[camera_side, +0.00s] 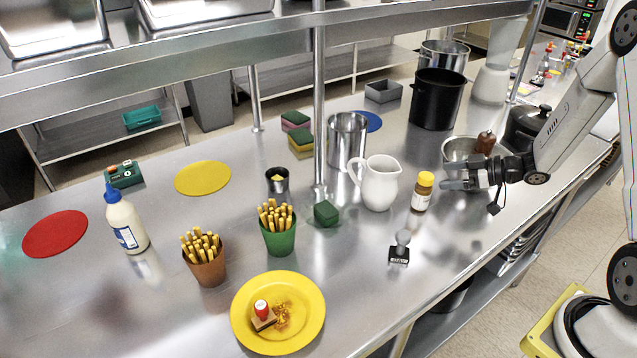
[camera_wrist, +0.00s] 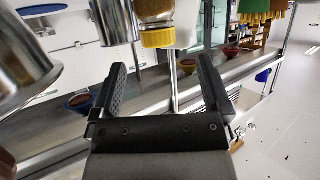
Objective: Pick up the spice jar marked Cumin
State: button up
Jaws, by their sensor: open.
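A small jar (camera_side: 421,192) with a yellow lid and a pale label stands upright on the steel counter, right of the white pitcher. The label's writing is too small to read. In the wrist view, the jar's yellow lid (camera_wrist: 157,37) shows beyond and between the fingertips, with the jar partly cut off by the top edge. My gripper (camera_side: 446,178) is open and empty, just right of the jar near lid height, its fingers pointing at it. Both open fingers also show in the wrist view (camera_wrist: 160,70), apart from the jar.
The white pitcher (camera_side: 379,184) stands close left of the jar. A black stamp (camera_side: 399,248) stands in front. A metal bowl (camera_side: 458,150) and a brown object (camera_side: 486,142) are behind my gripper. A steel post (camera_side: 319,110) rises left of the pitcher.

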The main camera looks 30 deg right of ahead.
aim_at(420, 174)
jog(key=shift+x, duration=3.85)
grip_shut()
jog(key=shift+r, duration=0.15)
jog(key=shift+r, duration=1)
jog(key=s+a+r, duration=0.3)
jog(key=s+r, duration=0.7)
jog(key=s, duration=0.3)
jog(key=shift+s+r, duration=0.3)
jog(key=shift+r, duration=0.1)
